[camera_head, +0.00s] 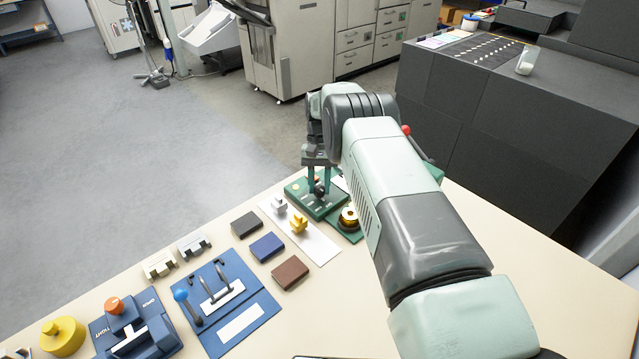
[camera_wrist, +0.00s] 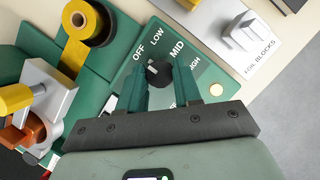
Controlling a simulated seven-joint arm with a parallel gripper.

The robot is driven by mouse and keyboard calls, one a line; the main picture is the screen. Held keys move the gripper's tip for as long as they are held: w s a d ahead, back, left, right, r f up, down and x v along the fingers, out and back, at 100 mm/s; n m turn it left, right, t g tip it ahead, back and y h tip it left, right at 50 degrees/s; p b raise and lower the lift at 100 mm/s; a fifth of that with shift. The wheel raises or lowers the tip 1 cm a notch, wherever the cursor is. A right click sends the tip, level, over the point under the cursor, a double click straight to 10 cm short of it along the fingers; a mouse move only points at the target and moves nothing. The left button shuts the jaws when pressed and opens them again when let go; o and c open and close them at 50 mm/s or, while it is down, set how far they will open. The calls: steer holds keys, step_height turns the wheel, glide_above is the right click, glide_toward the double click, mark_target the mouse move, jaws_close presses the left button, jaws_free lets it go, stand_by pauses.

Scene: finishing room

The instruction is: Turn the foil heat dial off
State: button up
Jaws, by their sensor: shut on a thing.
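The foil heat dial is a black round knob (camera_wrist: 158,74) on a green panel (camera_wrist: 205,75) with white OFF, LOW, MID and HIGH labels. A small light mark shows on the knob's upper-left side, towards the OFF label; its exact setting is hard to tell. My gripper (camera_wrist: 159,80) is shut on the knob, with one green finger on each side. In the head view my gripper (camera_head: 319,186) reaches down over the green unit (camera_head: 325,207), and its fingers partly hide the dial.
A gold foil roll (camera_head: 349,217) stands close beside the panel. A white card (camera_head: 318,246) holds silver and yellow foil blocks. Dark, blue and brown blocks (camera_head: 290,272) and a blue lever panel (camera_head: 240,322) lie nearer on the table. My arm hides part of the table.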

mark_target(320, 187)
steer(key=o, duration=1)
steer(key=shift+o, duration=0.2)
step_height(320, 187, up, 10)
